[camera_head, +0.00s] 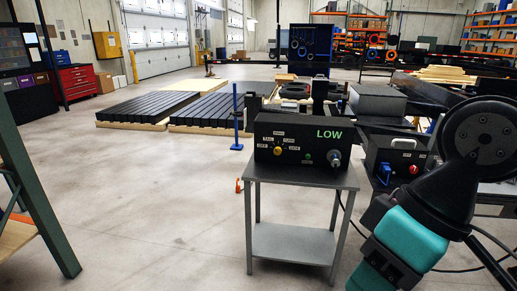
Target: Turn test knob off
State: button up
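A black test box (305,145) stands on a small grey metal table (295,174). Its front has a yellow test knob (278,151) at the left, ringed by small white labels. The labels are too small to read surely, but one at the left looks like OFF (262,146). The knob's pointer direction is too small to tell. Green LOW lettering (329,134) shows on the upper right of the box. A small green light (308,157) and a metal connector (335,159) sit on its front. My arm fills the right side, apart from the knob; my gripper is not in view.
Another dark box (397,160) with a blue connector and red button stands right of the table, near my arm. Cables hang beside it. A blue stand (237,125) is left behind the table. The floor left and in front of the table is mostly clear.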

aim_at(277, 150)
jog(key=u, duration=0.6)
jog(key=k, duration=0.6)
jog(key=z, duration=0.1)
jog(key=i, duration=0.6)
jog(key=z, duration=0.9)
jog(key=i, duration=1.3)
jog(key=u, duration=1.05)
jog(key=i, duration=0.55)
jog(key=u, duration=0.5)
